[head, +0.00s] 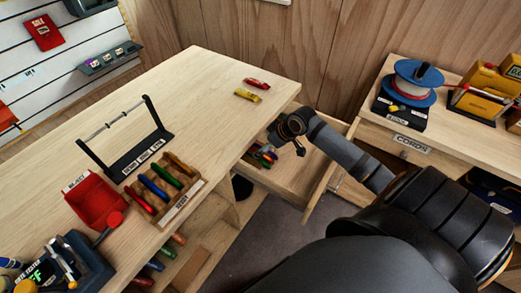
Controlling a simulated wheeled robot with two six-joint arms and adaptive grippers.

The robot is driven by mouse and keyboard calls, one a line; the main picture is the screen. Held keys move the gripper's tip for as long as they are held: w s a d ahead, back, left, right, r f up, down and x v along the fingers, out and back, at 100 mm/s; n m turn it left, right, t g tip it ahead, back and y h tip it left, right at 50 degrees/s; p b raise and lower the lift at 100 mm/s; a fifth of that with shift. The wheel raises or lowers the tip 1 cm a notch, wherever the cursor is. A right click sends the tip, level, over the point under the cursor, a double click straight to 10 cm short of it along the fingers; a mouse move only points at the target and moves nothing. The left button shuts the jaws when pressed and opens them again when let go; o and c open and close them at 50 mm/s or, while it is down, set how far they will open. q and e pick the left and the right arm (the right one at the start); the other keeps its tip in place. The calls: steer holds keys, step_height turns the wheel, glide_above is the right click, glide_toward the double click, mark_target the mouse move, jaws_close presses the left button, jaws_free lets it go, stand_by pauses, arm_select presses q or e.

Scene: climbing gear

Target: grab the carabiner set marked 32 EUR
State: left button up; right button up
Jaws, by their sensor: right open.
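No tag reading 32 EUR is legible in the head view, so I cannot tell which item is the marked carabiner set. Small coloured pieces (265,153), too small to identify, lie in an open drawer (284,178) under the right end of the workbench. My right gripper (287,141) is open beside the bench's right edge, over that drawer and close to the pieces, partly covering the drawer. Nothing shows between its fingers. My left gripper is out of view.
The workbench (215,95) carries a wooden rack (178,207) of coloured tools, a black bar stand (140,153), a red bin (95,200), and red (257,83) and yellow (247,95) pieces. A cord cabinet (455,140) with a blue-and-white reel (410,85) stands right.

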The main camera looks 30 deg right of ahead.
mark_target(257, 149)
steer(key=shift+a, duration=0.1)
steer(key=x, duration=0.5)
steer(key=shift+w, duration=0.1)
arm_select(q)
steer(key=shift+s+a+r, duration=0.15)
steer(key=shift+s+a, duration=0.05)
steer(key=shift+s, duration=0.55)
arm_select(e)
steer(key=shift+r, duration=0.1)
steer(key=c, duration=1.3)
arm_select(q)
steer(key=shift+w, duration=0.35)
